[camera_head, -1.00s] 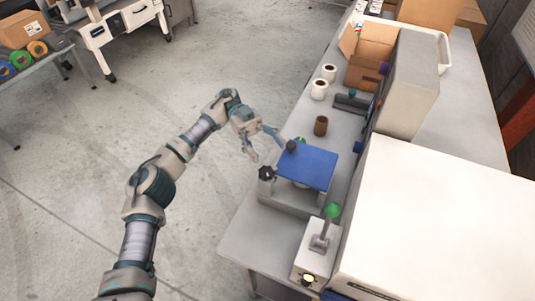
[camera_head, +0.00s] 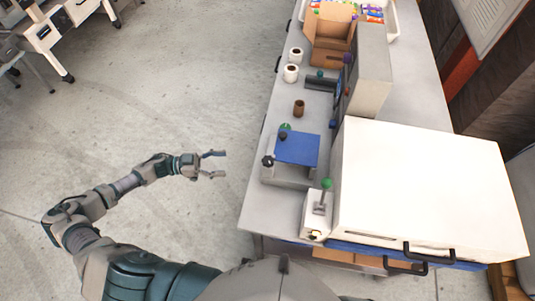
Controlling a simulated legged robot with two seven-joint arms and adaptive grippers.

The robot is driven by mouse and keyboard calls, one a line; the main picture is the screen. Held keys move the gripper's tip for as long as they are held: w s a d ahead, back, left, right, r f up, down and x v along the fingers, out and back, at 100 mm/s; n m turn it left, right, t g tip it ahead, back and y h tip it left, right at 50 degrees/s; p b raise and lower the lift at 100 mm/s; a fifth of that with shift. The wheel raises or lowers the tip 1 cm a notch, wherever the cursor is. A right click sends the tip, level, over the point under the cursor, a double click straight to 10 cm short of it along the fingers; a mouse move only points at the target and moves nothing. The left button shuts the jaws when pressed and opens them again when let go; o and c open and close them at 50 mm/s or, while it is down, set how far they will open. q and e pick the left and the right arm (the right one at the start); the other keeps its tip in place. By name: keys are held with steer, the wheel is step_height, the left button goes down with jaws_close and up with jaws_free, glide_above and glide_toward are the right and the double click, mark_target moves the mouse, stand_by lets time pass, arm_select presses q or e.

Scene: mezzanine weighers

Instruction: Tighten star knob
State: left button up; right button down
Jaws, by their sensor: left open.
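A black star knob (camera_head: 268,161) sits at the left side of a small grey device with a blue plate (camera_head: 297,149) on top, near the bench's left edge. Another dark knob (camera_head: 283,135) shows at the plate's upper left corner, with a green knob (camera_head: 286,127) just behind it. I cannot tell which knob the task means. My left gripper (camera_head: 218,164) is open and empty, left of the device and apart from it, over the floor beside the bench. Its fingers point right, toward the black star knob. My right gripper is not in view.
A green-topped lever (camera_head: 326,184) stands on a white box in front of the device. A large white machine (camera_head: 420,190) fills the bench's right side. A brown roll (camera_head: 299,108), white rolls (camera_head: 291,73) and an open carton (camera_head: 331,34) stand farther back.

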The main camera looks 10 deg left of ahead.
mark_target(268, 159)
arm_select(q)
steer(key=p+x, duration=0.3)
steer(key=x, duration=1.3)
steer(key=shift+w+d+f+p, duration=0.1)
steer(key=shift+w+p, duration=0.05)
steer(key=shift+p, duration=0.2)
steer(key=shift+d, duration=0.4)
steer(key=shift+a, duration=0.3)
steer(key=shift+c, duration=1.4)
steer(key=shift+w+a, duration=0.1)
steer(key=shift+a, duration=0.15)
steer(key=c, duration=0.9)
steer(key=shift+d+m+g+b, duration=0.2)
steer(key=shift+m+g+b, duration=0.15)
steer(key=shift+g, duration=0.25)
steer(key=shift+m+g, duration=0.45)
steer(key=shift+g, duration=0.15)
